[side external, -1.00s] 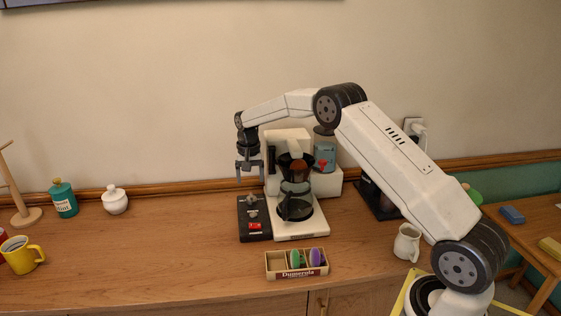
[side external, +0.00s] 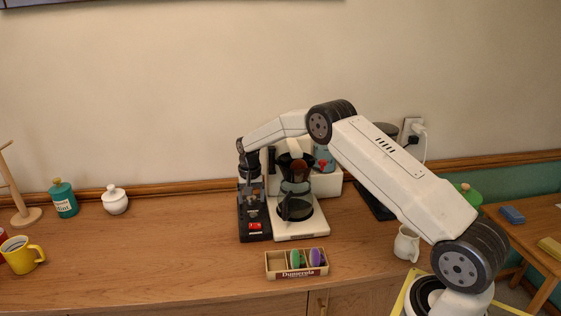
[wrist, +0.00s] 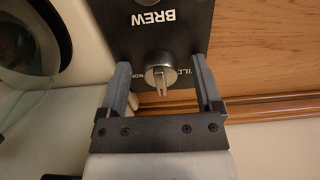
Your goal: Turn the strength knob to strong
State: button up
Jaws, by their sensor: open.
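The strength knob (wrist: 158,72) is a round metallic knob on the black control panel (side external: 255,228) beside the coffee maker. In the wrist view its pale ridge points toward the picture's bottom. Lettering on the panel next to it is partly hidden by the right finger, so I cannot read all of it. My gripper (wrist: 160,64) is open, with one finger on each side of the knob and visible gaps between. In the side view my gripper (side external: 252,190) points down over the back part of the panel and partly covers the knob.
The coffee maker (side external: 317,227) with its glass carafe (side external: 294,208) stands close on the right of the panel. A small box (side external: 282,273) with colored items is in front. A white sugar pot (side external: 115,202) stands left.

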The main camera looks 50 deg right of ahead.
grip_shut()
jog(key=shift+m, duration=0.4)
jog(key=m, duration=0.5)
jog(key=shift+w, duration=0.15)
jog(key=m, duration=0.6)
jog(key=shift+w, duration=0.1)
dwell(0.4)
grip_release()
